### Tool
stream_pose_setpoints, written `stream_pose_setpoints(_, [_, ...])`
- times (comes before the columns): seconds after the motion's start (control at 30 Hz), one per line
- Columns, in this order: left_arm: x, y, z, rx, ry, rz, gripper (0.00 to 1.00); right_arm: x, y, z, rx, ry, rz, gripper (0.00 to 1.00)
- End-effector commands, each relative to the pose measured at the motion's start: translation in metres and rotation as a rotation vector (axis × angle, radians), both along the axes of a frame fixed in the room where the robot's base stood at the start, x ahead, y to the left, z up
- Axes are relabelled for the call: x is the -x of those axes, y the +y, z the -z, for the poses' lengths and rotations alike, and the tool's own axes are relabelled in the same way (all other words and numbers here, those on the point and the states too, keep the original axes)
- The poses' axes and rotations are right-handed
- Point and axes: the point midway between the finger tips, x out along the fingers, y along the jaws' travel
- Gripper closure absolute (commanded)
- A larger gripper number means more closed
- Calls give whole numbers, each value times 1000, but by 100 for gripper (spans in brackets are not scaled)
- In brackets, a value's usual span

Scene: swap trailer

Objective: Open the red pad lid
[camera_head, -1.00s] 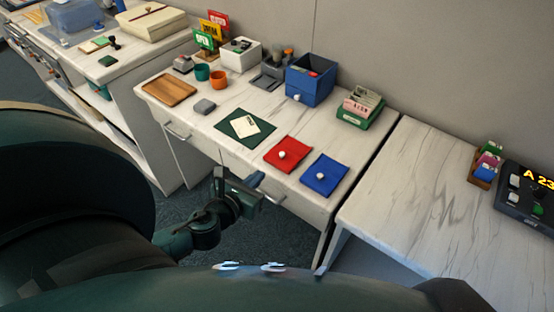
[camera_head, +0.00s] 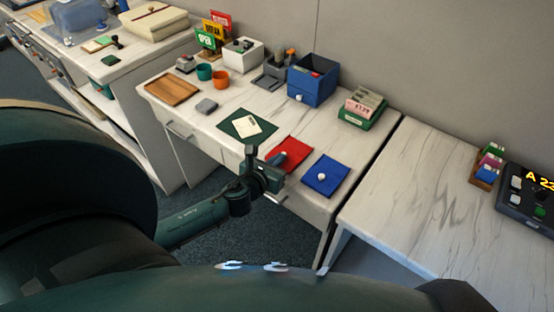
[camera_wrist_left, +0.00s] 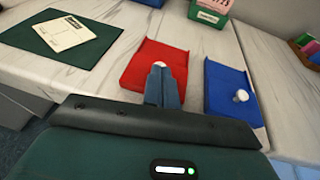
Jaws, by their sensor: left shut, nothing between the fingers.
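The red pad (camera_head: 299,147) lies on the white marbled desk, between the dark green mat and the blue pad. In the left wrist view its red lid (camera_wrist_left: 138,73) looks flat and closed. My left gripper (camera_head: 280,159) reaches over the front part of the red pad with its fingers shut and nothing between them. In the left wrist view the fingertips (camera_wrist_left: 161,69) are right at the lid's white knob (camera_wrist_left: 159,64), partly hiding it. I cannot tell whether they touch it. My right gripper is not in view.
The blue pad (camera_head: 322,183) with its white knob lies close on the right. The green mat (camera_head: 236,129) with a card lies on the left. A blue box (camera_head: 313,86) and a green card tray (camera_head: 356,120) stand behind. A desk drawer handle is below the front edge.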

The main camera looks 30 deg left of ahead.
Motion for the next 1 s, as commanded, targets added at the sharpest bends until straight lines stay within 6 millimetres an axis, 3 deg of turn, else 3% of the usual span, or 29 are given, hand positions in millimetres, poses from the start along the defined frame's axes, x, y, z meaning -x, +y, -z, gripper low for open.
stream_pose_setpoints(0.43, [-54,-4,-1,0,-1,0,100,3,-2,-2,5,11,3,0])
stream_pose_setpoints(1.0, [-57,-3,-2,-1,0,0,100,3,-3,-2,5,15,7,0])
